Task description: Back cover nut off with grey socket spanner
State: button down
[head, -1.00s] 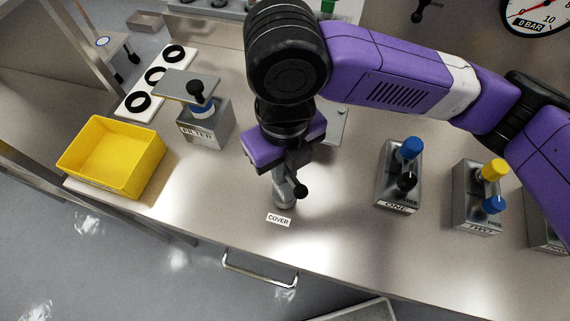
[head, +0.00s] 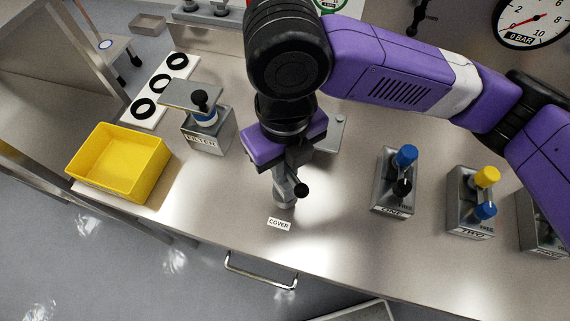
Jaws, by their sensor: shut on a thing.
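My gripper (head: 290,165) points down over the steel bench, behind the COVER label (head: 279,224). It is shut on the grey socket spanner (head: 284,192), whose grey lower part shows below the jaws. A black knob (head: 301,189) sticks out to the right, close to the spanner; I cannot tell what it belongs to. The spanner's lower end is at or just above something grey near the bench top. The cover and its nut are hidden under the gripper and spanner, so I cannot tell whether the socket sits on the nut.
A yellow tray (head: 92,183) stands at the left front edge. The FILTER block (head: 207,141) is left of my gripper. Valve blocks ONE (head: 391,185) and TWO (head: 470,205) stand to the right. A pressure gauge (head: 530,22) reads about 0 bar. Bare bench lies in front.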

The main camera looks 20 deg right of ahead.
jog(key=shift+r+p, duration=1.25)
jog(key=shift+r, duration=0.6)
jog(key=shift+d, duration=0.1)
